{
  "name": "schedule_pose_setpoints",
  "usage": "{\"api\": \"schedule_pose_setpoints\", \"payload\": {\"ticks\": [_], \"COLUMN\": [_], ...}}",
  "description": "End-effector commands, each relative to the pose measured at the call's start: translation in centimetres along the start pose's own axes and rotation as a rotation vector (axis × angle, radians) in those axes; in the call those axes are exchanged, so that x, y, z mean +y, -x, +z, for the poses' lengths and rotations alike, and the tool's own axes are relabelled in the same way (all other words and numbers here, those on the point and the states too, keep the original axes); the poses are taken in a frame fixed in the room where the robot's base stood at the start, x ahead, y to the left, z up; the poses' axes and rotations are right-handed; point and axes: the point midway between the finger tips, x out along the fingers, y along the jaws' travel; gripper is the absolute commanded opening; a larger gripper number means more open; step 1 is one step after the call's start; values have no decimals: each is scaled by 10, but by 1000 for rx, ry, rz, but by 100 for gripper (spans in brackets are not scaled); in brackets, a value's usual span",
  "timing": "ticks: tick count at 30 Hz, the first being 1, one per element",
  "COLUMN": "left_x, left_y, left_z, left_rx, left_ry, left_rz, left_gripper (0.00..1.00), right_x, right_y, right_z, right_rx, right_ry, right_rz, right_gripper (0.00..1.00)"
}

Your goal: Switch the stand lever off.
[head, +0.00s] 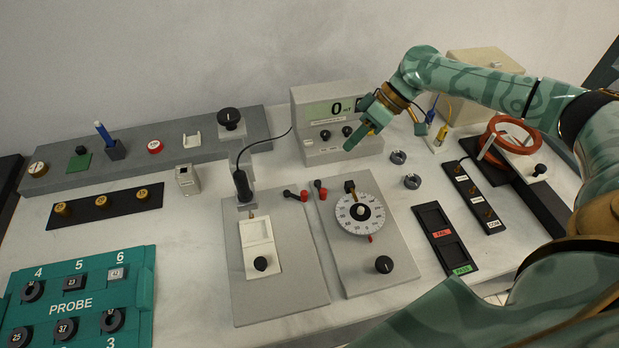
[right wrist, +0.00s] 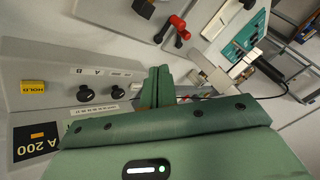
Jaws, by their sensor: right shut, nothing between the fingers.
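My right gripper (head: 357,138) is shut and empty. It points down and to the left in front of the grey meter box (head: 337,128), whose display reads 0. In the right wrist view its closed fingers (right wrist: 158,86) show beside the meter's two black knobs. A red lever also shows in the right wrist view (right wrist: 178,28), apart from the fingers. I cannot tell which is the stand lever. My left gripper is out of view.
The right plate carries a white dial (head: 360,214) and a black knob. A black probe (head: 241,185) with a cable stands at the left plate's back. A teal PROBE case (head: 140,272) is front left.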

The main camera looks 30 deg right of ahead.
Motion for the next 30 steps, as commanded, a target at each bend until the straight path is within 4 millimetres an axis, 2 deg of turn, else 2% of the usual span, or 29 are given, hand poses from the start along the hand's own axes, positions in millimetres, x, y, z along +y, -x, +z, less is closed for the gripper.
{"api": "schedule_pose_setpoints", "payload": {"ticks": [11,16,20,30], "left_x": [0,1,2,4], "left_y": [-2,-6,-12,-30], "left_z": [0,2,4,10], "left_rx": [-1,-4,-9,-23], "left_ry": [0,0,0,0], "left_rz": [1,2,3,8], "left_gripper": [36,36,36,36], "right_x": [1,2,2,2], "right_y": [-2,-13,-36,-108], "right_z": [1,2,2,2], "right_rx": [-1,-3,-4,-3], "right_ry": [0,0,-1,0], "right_rz": [0,-2,-4,-3], "right_gripper": [0,0,0,0]}}
